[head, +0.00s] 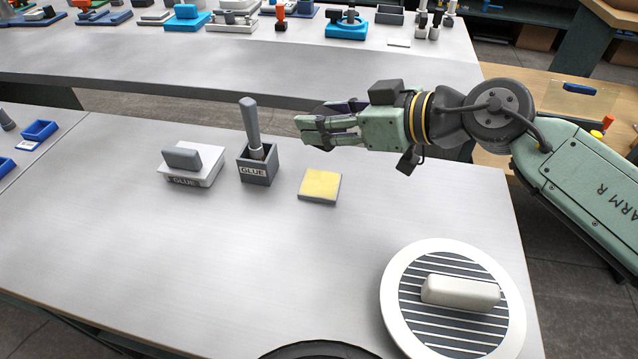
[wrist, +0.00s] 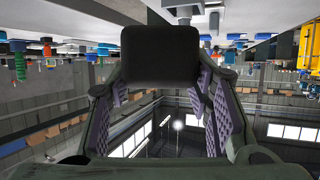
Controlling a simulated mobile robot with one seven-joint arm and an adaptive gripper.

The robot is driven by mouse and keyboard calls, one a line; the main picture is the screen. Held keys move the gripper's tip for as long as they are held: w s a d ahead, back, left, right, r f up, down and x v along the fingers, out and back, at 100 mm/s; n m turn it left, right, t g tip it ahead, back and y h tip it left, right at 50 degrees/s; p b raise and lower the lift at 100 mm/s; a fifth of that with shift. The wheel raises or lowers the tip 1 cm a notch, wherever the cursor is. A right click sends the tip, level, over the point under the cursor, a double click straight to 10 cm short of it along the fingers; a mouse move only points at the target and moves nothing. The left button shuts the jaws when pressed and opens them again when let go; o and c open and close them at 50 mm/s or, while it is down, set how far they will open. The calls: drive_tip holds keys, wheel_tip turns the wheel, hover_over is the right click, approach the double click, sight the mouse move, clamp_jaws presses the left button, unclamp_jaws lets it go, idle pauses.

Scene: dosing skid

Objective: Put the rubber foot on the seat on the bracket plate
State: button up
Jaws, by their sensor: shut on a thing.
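My gripper (head: 316,122) reaches in from the right and points left above the bench, behind the yellow pad. In the wrist view its two purple-lined fingers (wrist: 160,98) stand on either side of a black block (wrist: 160,58) with rounded corners. The gripper is shut on this block, which looks like the rubber foot. In the head view the fingers largely hide the block. I cannot pick out the bracket plate or its seat for certain in either view.
On the bench are a white block (head: 208,170) labelled GLUE, a grey GLUE box (head: 258,171) with a brush, a yellow pad (head: 320,184) and a striped round plate (head: 401,262) bearing a pale bar (head: 460,291). The front left bench is clear. A cluttered bench (head: 200,65) stands behind.

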sight(323, 184)
drive_tip(key=shift+a, duration=0.15)
drive_tip(key=shift+a+f, duration=0.1)
drive_tip(key=shift+f, duration=0.25)
wheel_tip(323, 184, down, 9)
drive_tip(key=shift+f, duration=0.1)
drive_tip(key=shift+f, duration=0.15)
drive_tip(key=o, duration=1.2)
drive_tip(key=shift+o, duration=0.2)
